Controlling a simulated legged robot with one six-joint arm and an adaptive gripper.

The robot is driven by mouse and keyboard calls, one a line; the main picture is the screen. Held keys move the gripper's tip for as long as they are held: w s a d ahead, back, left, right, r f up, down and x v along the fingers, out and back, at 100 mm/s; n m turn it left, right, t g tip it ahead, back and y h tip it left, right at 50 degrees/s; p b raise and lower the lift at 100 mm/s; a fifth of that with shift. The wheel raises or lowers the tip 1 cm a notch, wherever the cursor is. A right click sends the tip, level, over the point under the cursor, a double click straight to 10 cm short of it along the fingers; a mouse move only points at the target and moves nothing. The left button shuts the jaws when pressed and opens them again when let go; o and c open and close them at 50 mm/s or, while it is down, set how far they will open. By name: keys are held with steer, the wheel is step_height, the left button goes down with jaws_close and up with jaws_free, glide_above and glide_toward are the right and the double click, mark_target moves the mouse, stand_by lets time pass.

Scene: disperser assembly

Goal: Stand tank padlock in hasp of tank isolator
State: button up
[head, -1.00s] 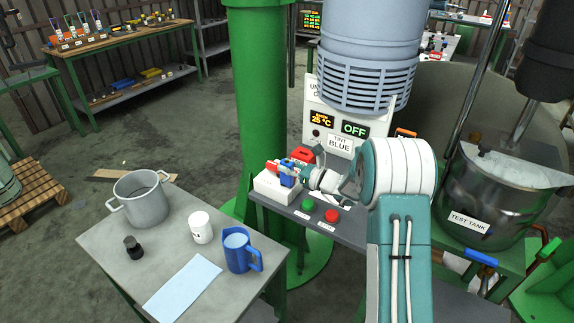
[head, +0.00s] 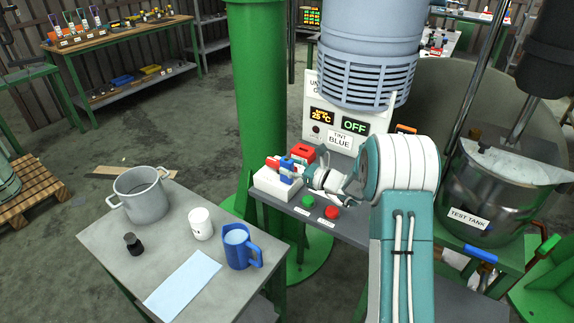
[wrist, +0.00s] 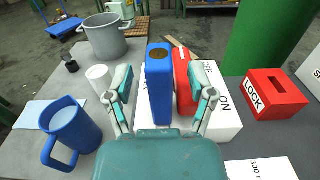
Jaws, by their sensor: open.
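A tall blue padlock-like block (wrist: 159,85) stands in a white holder (wrist: 222,128), beside a similar red block (wrist: 183,78). The head view shows the blue block (head: 286,167), the red block (head: 272,163) and the holder (head: 272,187). A red box marked LOCK (wrist: 277,88) with a rectangular opening on top stands apart, right of the holder; it also shows in the head view (head: 302,153). My gripper (wrist: 163,92) is open, one finger left of the blue block, the other to the right by the red block. I cannot tell whether they touch. Which part is the hasp is unclear.
A green button (head: 308,201) and a red button (head: 332,212) are on the panel in front. A side table holds a pot (head: 142,196), a white cup (head: 201,224), a blue jug (head: 238,248) and a dark bottle (head: 133,244). A green column (head: 258,90) stands behind.

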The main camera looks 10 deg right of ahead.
steer(key=v, duration=1)
steer(key=shift+s+d, duration=0.25)
steer(key=shift+d, duration=0.05)
steer(key=s+a+r+n+g+h, duration=0.1)
steer(key=s+a+r+n+g, duration=0.35)
steer(key=s+a+n, duration=0.3)
steer(key=s+a+r+n+g+h, duration=0.1)
steer(key=s+a+r+n+g, duration=0.4)
steer(key=s, duration=0.3)
steer(key=s+d+r+n+t+h, duration=0.1)
steer(key=s+d+n+h, duration=0.1)
steer(key=s+n+h, duration=0.3)
steer(key=s+d+r+n+t+h, duration=0.1)
steer(key=s+r+n+h, duration=0.1)
steer(key=s+n+h, duration=0.3)
steer(key=s+n, duration=0.4)
steer(key=s, duration=0.3)
steer(key=shift+d+h, duration=0.4)
